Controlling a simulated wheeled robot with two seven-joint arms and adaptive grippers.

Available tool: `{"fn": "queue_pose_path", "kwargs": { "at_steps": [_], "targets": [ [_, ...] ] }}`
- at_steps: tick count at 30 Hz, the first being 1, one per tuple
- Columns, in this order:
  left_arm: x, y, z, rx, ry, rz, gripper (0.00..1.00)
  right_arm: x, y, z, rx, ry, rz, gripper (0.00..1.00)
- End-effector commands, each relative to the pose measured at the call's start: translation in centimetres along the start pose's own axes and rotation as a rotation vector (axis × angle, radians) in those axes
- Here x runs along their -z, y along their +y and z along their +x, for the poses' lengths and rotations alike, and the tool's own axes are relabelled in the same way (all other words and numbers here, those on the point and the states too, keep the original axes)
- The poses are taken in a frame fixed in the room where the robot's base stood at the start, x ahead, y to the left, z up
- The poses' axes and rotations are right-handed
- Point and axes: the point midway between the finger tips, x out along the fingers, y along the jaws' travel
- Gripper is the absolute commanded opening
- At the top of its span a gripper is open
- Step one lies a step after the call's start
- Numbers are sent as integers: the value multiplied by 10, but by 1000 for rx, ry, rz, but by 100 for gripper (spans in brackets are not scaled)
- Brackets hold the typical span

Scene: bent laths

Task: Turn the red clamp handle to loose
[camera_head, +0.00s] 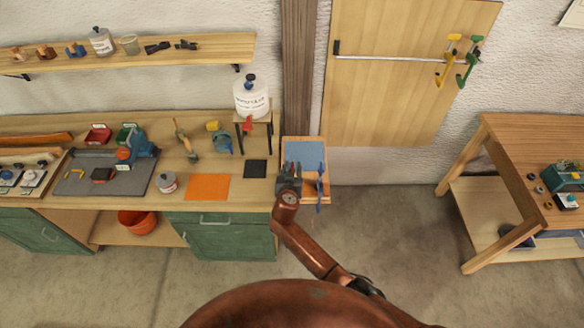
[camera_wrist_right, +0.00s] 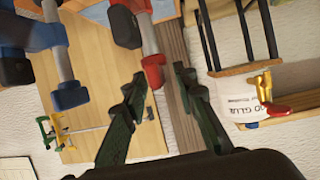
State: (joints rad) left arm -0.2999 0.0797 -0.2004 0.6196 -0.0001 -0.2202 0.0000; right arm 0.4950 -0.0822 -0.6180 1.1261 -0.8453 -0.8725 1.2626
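The red clamp (camera_wrist_right: 151,68) shows in the right wrist view as a red part on a grey bar with a dark block at its end. My right gripper (camera_wrist_right: 157,76) is open. Its two dark green fingers spread to either side of the red clamp's lower end in the picture; I cannot tell whether they touch it. In the head view my right gripper (camera_head: 289,172) is at the small wooden board at the bench's right end and hides much of the red clamp. A blue clamp (camera_wrist_right: 60,58) is beside the red one; it also shows in the head view (camera_head: 320,185). My left gripper is out of view.
A glue bottle (camera_head: 251,97) with a red tap (camera_head: 247,125) stands on a small stand just left of the clamps. A blue-grey sheet (camera_head: 306,153) lies behind them. An orange mat (camera_head: 207,187) is on the bench. Floor is clear towards the right table (camera_head: 515,150).

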Motion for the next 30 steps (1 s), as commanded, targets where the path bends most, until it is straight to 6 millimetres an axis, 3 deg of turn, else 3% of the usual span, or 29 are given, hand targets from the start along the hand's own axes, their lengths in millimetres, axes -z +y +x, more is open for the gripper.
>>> {"fn": "queue_pose_path", "kwargs": {
  "at_steps": [3, 14, 30],
  "targets": [
    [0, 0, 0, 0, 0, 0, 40, 0, 0, 0, 0, 0, 0, 25],
    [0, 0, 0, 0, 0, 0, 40, 0, 0, 0, 0, 0, -1, 1],
    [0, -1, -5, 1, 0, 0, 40, 0, 1, 0, 35, -1, -15, 0]
  ]
}}
